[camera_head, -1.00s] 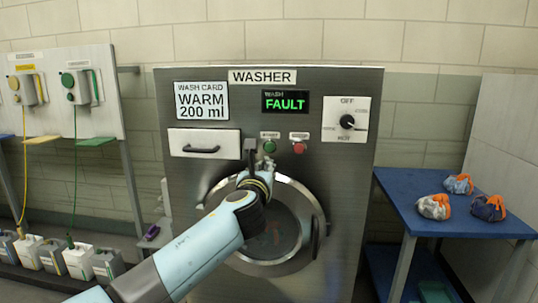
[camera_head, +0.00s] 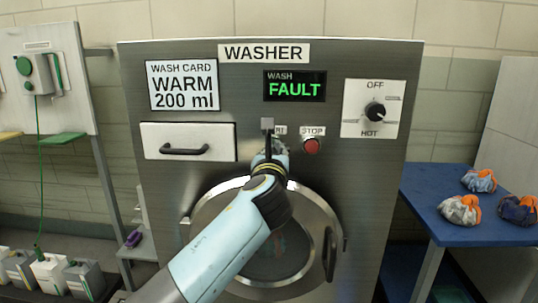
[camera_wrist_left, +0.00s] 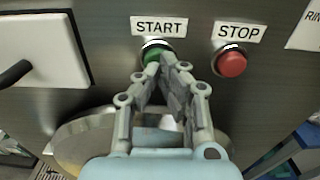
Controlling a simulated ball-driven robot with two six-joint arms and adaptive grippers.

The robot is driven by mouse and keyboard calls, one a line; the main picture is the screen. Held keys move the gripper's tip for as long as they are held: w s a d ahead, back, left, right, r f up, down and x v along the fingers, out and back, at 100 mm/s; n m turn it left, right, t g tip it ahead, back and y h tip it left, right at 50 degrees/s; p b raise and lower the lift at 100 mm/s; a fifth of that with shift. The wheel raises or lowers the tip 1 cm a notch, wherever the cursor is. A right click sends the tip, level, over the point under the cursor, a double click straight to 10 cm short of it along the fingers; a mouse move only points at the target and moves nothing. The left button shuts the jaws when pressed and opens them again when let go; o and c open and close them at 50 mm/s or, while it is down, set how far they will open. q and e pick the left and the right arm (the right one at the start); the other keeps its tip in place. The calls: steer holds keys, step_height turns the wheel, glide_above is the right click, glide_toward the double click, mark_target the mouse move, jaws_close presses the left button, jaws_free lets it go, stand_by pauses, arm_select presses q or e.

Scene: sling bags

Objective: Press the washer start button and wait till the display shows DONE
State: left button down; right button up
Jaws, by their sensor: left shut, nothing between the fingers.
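The washer (camera_head: 350,190) fills the middle of the head view. Its display (camera_head: 295,86) reads WASH FAULT in green. In the left wrist view the green start button (camera_wrist_left: 155,50) sits under the START label, with my left gripper (camera_wrist_left: 160,60) shut and empty, its fingertips at the button's lower edge. I cannot tell whether they touch it. In the head view my left arm and gripper hide the start button. The red stop button (camera_head: 311,146) is to its right and also shows in the left wrist view (camera_wrist_left: 230,62). My right gripper is not in view.
A wash card (camera_head: 183,86) reads WARM 200 ml. A drawer (camera_head: 188,142) is at left, and a dial (camera_head: 375,111) at right points between OFF and HOT. The round door (camera_head: 318,220) is below. A blue table (camera_head: 440,215) holds several bags; jugs (camera_head: 50,270) stand at left.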

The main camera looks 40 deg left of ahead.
arm_select(q)
steer(key=shift+w, duration=0.25)
steer(key=shift+r, duration=0.1)
